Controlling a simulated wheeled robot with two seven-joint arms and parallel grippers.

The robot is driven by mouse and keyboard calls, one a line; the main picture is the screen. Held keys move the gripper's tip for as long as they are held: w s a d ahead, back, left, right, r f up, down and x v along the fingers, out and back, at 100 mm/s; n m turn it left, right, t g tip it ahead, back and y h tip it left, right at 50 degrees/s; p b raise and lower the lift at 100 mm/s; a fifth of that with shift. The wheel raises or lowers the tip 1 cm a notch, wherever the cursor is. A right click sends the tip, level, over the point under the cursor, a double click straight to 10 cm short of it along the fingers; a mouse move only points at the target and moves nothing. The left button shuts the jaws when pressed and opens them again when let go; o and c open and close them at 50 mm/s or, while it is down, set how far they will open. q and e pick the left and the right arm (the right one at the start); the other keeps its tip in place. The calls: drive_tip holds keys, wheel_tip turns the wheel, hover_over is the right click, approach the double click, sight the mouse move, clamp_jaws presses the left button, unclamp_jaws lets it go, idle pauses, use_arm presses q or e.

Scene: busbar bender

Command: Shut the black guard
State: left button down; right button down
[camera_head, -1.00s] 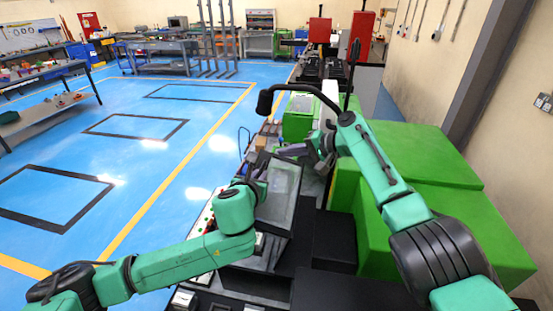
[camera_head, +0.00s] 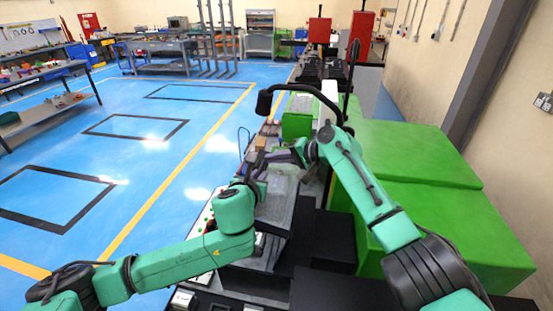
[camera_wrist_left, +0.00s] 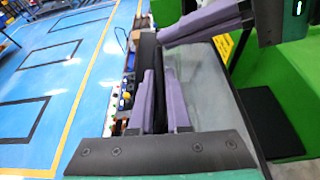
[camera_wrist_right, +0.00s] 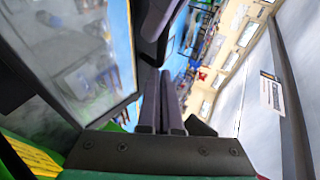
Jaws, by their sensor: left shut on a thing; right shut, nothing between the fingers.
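The black guard (camera_head: 283,221) is a clear pane in a dark frame, standing at an angle over the machine's front in the head view. Its pane (camera_wrist_left: 212,95) fills the right middle of the left wrist view. My left gripper (camera_head: 262,172) is shut on the guard's dark edge; its purple-grey fingers (camera_wrist_left: 160,80) lie either side of it. My right gripper (camera_head: 272,157) is shut and empty just beyond the left one, near the guard's upper end. Its fingers also show at the top of the left wrist view (camera_wrist_left: 203,22). The pane shows left in the right wrist view (camera_wrist_right: 75,55).
Large green machine covers (camera_head: 430,200) stand to the right, and a black box (camera_head: 334,240) sits beside the guard. A row of controls (camera_wrist_left: 127,90) runs along the guard's left. Open blue floor (camera_head: 130,190) lies to the left.

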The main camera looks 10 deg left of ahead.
use_arm(q)
drive_tip(key=shift+d+r, duration=0.15)
drive_tip(key=shift+d, duration=0.1)
drive_tip(key=c, duration=1.3)
unclamp_jaws()
drive_tip(key=o, duration=0.4)
drive_tip(key=shift+w, duration=0.15)
drive_tip(key=shift+a+f, duration=0.1)
drive_tip(key=shift+f, duration=0.1)
